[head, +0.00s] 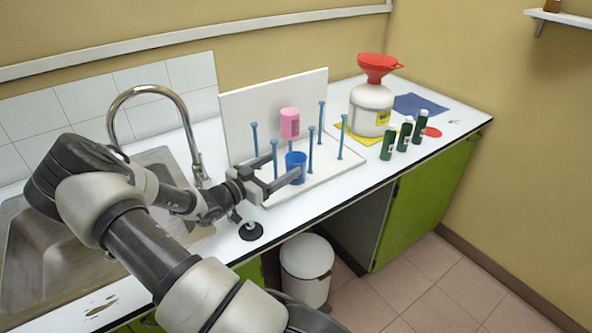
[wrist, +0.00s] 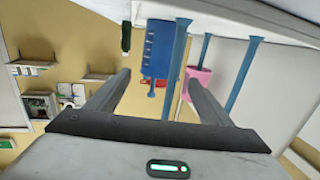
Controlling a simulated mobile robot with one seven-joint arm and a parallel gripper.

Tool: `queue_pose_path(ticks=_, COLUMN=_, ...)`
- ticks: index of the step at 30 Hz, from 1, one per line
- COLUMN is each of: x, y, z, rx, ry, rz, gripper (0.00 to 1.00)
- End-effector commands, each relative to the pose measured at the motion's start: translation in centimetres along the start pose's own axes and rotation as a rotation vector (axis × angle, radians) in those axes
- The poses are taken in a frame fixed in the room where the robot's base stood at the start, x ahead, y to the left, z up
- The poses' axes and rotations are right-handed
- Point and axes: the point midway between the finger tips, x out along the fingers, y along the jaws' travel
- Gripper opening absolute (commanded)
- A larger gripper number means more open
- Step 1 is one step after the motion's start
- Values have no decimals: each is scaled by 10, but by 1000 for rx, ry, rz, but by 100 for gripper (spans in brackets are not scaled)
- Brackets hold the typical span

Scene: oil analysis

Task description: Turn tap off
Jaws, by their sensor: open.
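The chrome tap (head: 186,119) rises behind the sink in the head view, its curved spout reaching left over the basin. Its base and lever area are small, and I cannot tell the lever's position. I see no clear stream of water. My gripper (head: 287,163) is open, to the right of the tap, with its fingers pointing right towards a blue cup on the peg rack. In the wrist view, the blue measuring cup (wrist: 158,48) appears between or just beyond my open fingertips (wrist: 158,74). I cannot tell whether they touch it. The tap is not in the wrist view.
The steel sink (head: 30,255) lies left, partly behind my arm. The white rack (head: 250,110) has blue pegs and a pink cup (head: 290,123). A white jug (head: 371,108) with red funnel and green bottles (head: 404,134) stand right. A white bin (head: 306,262) is below.

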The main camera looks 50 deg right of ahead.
Motion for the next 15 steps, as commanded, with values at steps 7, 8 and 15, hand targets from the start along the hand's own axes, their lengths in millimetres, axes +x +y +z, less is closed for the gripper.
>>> queue_pose_path(ticks=7, x=19, y=0, z=0, rx=-2, ry=0, rz=0, gripper=74)
queue_pose_path(ticks=8, x=22, y=1, z=0, rx=-3, ry=0, rz=0, gripper=74)
queue_pose_path(ticks=15, x=57, y=4, z=1, rx=-2, ry=0, rz=1, gripper=74)
